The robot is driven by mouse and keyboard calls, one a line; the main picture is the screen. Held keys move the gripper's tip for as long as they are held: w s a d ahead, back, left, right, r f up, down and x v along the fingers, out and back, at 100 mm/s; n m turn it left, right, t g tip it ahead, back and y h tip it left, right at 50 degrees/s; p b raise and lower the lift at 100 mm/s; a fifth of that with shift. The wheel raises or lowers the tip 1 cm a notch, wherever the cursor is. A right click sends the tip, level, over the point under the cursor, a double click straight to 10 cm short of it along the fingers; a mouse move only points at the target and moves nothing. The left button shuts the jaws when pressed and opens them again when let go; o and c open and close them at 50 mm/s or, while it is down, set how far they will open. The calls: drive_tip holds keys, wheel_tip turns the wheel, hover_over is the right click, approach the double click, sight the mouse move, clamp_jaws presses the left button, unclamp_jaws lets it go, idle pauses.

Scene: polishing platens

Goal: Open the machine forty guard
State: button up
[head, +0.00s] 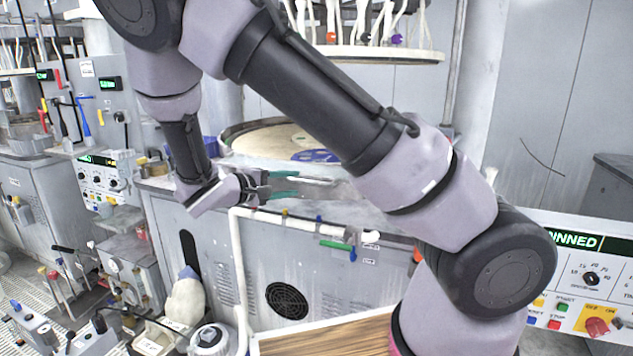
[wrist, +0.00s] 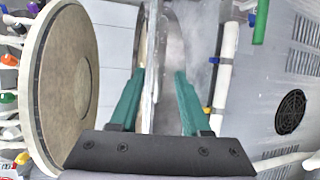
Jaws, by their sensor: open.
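My gripper (head: 300,184) is open at the front edge of the middle machine, with its green-sided fingers pointing right. In the wrist view, my gripper (wrist: 160,72) has a thin pale upright edge (wrist: 153,60) and a grey curved surface between its fingers. This looks like part of the guard, but I cannot tell whether either finger touches it. In the head view, the guard is hard to make out behind my fingers and arm. The machine's round table (head: 262,137) lies behind my gripper. No number forty is readable.
An upper disc (head: 345,52) with white hoses hangs above; it fills the left of the wrist view (wrist: 60,85). A white pipe (head: 240,265) runs down the machine front, beside a round vent (head: 287,300). A control panel (head: 590,275) reading "PINNED" stands right.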

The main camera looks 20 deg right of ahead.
sight(311, 183)
drive_tip(key=x, duration=1)
clamp_jaws()
drive_tip(key=shift+s, duration=0.1)
drive_tip(key=shift+s+f, duration=0.15)
drive_tip(key=shift+f, duration=0.05)
idle(0.8)
unclamp_jaws()
drive_tip(key=shift+r, duration=0.1)
